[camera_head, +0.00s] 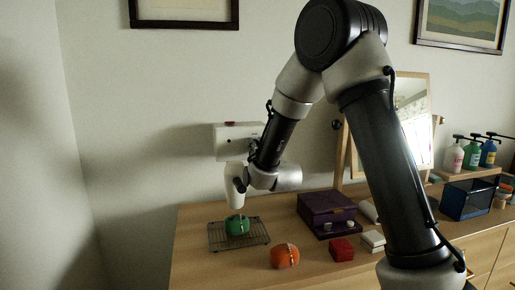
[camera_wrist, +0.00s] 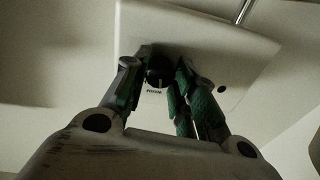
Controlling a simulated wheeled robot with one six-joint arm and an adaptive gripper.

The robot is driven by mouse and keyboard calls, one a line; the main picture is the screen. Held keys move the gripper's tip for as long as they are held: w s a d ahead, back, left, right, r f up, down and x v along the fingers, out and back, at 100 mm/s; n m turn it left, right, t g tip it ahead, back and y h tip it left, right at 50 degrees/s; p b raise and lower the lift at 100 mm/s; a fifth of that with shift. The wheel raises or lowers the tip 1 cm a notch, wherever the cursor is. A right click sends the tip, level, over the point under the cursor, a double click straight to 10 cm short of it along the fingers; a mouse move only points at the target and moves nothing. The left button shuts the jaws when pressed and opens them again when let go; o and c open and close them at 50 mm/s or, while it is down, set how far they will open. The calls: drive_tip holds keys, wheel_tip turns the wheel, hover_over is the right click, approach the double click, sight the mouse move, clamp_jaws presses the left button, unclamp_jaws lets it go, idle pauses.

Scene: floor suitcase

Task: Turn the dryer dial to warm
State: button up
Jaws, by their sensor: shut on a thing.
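The dryer (camera_head: 232,142) is a white box on the wall above the dresser, with a small red part on its top edge. In the wrist view its pale face (camera_wrist: 225,55) fills the upper middle. A small dark round dial (camera_wrist: 154,80) sits on that face, with tiny lettering below it that I cannot read. My gripper (camera_wrist: 160,72) has its green-padded fingers on either side of the dial and is shut on it. A pale mark shows on the dial, but its setting is too dim to tell.
Below, the dresser top holds a wire rack (camera_head: 258,239) with a green item (camera_head: 237,225), an orange round item (camera_head: 285,256), a red box (camera_head: 341,249) and a purple case (camera_head: 326,208). A mirror (camera_head: 412,115) and pump bottles (camera_head: 472,154) stand at right. Bare wall lies left.

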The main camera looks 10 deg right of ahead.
drive_tip(key=shift+f+m, duration=0.1)
drive_tip(key=shift+m, duration=0.9)
drive_tip(key=o, duration=1.1)
drive_tip(key=shift+c, duration=0.2)
drive_tip(key=s+f, duration=0.1)
drive_tip(key=s, duration=1.1)
drive_tip(key=shift+d, duration=0.35)
